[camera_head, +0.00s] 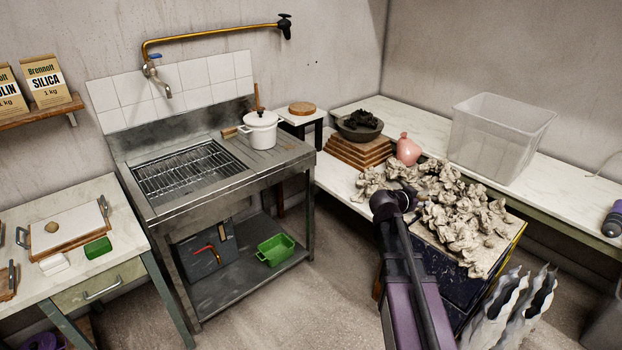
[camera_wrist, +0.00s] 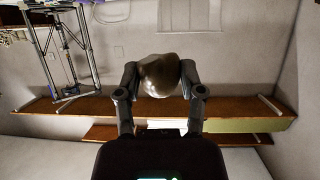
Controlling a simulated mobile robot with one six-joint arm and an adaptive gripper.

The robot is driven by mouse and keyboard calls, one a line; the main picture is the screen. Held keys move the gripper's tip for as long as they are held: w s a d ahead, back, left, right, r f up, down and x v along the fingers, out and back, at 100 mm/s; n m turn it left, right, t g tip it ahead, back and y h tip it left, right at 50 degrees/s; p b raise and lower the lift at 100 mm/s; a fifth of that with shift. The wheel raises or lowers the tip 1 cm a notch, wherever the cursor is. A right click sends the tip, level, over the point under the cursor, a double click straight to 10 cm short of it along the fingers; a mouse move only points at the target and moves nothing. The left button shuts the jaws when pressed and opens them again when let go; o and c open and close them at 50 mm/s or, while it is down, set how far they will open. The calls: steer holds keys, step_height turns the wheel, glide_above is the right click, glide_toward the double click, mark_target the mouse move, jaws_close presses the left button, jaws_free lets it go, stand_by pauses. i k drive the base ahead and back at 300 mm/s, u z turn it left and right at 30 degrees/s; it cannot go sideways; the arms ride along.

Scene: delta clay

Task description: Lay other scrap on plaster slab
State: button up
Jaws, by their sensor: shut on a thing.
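My gripper (camera_wrist: 158,82) is shut on a rounded grey-brown clay scrap (camera_wrist: 160,72) in the wrist view. The scrap sits between the two fingertips, clear of any surface that I can make out. In the head view my purple arm reaches up at the lower right, and the gripper and held scrap cannot be made out. The white plaster slab (camera_head: 80,220) lies on a wooden board on the left table, far from my arm. One small tan scrap (camera_head: 51,227) rests on the slab's left part, with bare slab to its right.
A green block (camera_head: 97,248) and a white block (camera_head: 54,264) lie in front of the slab. A metal sink unit (camera_head: 190,170) stands between the left table and my arm. A clay heap (camera_head: 450,215) covers the dark chest at right. A clear bin (camera_head: 500,135) stands behind it.

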mark_target(80, 219)
steer(key=u, duration=0.05)
steer(key=i, duration=1.65)
steer(key=u, duration=0.1)
steer(key=k, duration=0.95)
steer(key=z, duration=0.25)
steer(key=i, duration=0.15)
steer(key=u, duration=0.15)
